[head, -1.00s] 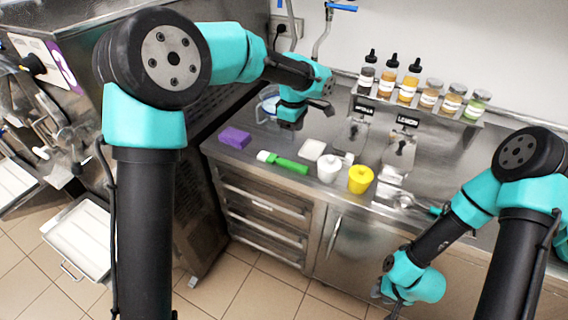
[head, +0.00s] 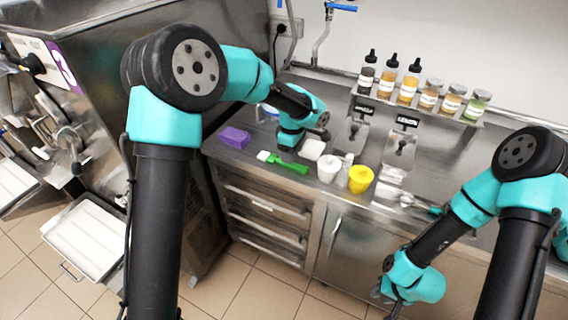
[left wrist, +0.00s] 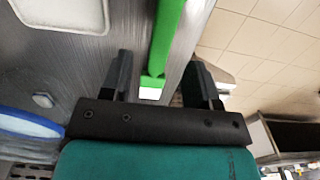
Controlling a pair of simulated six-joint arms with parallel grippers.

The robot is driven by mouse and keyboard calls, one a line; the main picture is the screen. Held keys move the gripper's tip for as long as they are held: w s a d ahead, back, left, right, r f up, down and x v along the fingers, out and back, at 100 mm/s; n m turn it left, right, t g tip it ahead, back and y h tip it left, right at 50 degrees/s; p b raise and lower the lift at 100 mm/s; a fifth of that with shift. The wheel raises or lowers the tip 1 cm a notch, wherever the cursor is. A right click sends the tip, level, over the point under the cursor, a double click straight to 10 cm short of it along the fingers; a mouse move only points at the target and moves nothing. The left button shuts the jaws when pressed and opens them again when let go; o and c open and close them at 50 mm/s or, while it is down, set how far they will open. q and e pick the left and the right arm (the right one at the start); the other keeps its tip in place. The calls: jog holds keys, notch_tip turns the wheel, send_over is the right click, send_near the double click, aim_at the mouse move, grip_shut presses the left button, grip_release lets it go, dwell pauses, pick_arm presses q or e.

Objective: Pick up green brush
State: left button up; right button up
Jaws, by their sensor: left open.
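The green brush (head: 290,166) lies on the steel counter near its front edge, its white bristle end toward the left. My left gripper (head: 287,150) is just above and behind it in the head view, partly overlapping the view of the brush. In the left wrist view, the two fingers of my left gripper (left wrist: 160,78) are apart, with the green brush (left wrist: 168,35) and its white end between them in the picture. I cannot tell the height gap. My right gripper (head: 392,302) hangs low in front of the counter; its fingers are too small to read.
A purple sponge (head: 235,137) lies left of the brush. A white square piece (head: 312,149), a white cup (head: 329,168) and a yellow cup (head: 361,179) stand to the right. A shelf (head: 420,108) with bottles and jars is at the back.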

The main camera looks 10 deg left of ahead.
pick_arm(q)
jog(key=shift+f, duration=2.35)
jog(key=shift+c, duration=0.4)
jog(key=c, duration=0.9)
